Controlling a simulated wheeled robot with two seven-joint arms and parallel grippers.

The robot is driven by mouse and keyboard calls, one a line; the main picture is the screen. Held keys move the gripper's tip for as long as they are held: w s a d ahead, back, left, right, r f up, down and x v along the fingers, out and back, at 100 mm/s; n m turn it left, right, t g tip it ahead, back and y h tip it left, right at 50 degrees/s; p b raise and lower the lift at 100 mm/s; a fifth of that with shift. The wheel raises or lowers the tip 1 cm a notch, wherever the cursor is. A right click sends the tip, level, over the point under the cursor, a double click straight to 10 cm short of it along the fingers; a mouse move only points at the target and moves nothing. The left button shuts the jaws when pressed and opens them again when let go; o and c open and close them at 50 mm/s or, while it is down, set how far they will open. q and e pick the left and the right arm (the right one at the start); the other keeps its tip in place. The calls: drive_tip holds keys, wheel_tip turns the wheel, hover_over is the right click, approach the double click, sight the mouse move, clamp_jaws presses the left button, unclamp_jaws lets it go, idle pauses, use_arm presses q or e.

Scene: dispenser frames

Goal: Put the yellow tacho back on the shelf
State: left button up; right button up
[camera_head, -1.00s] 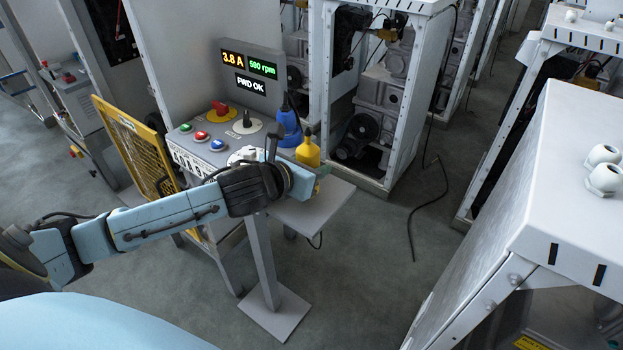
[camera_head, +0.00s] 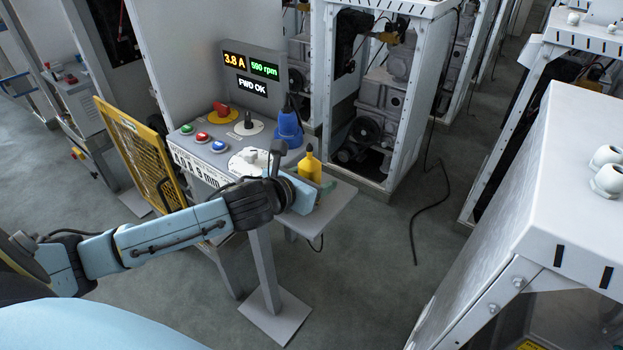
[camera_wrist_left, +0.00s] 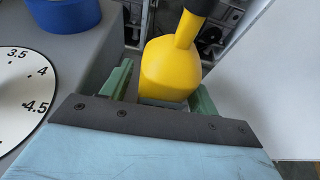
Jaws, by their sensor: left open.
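The yellow tacho (camera_head: 310,166) has a bulky body and a dark tip. It appears upright at the grey shelf (camera_head: 338,202) on the right side of the console; its base is hidden, so contact with the shelf cannot be told. My left gripper (camera_head: 316,189) is open around the tacho's lower part. In the left wrist view the tacho (camera_wrist_left: 168,68) stands between the two green fingers, with a visible gap beside the left finger. My right gripper is not in view.
A blue tool (camera_head: 288,128) stands behind the tacho on the console. A white dial (camera_head: 248,161) lies just left of my gripper. Coloured buttons (camera_head: 202,137) and a display (camera_head: 251,72) are further left. A white cabinet (camera_head: 560,190) stands at the right.

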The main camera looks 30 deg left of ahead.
use_arm(q)
drive_tip(key=shift+r, duration=0.15)
drive_tip(key=d+p+v, duration=0.1)
drive_tip(key=v, duration=1.1)
drive_tip(key=shift+a, duration=0.45)
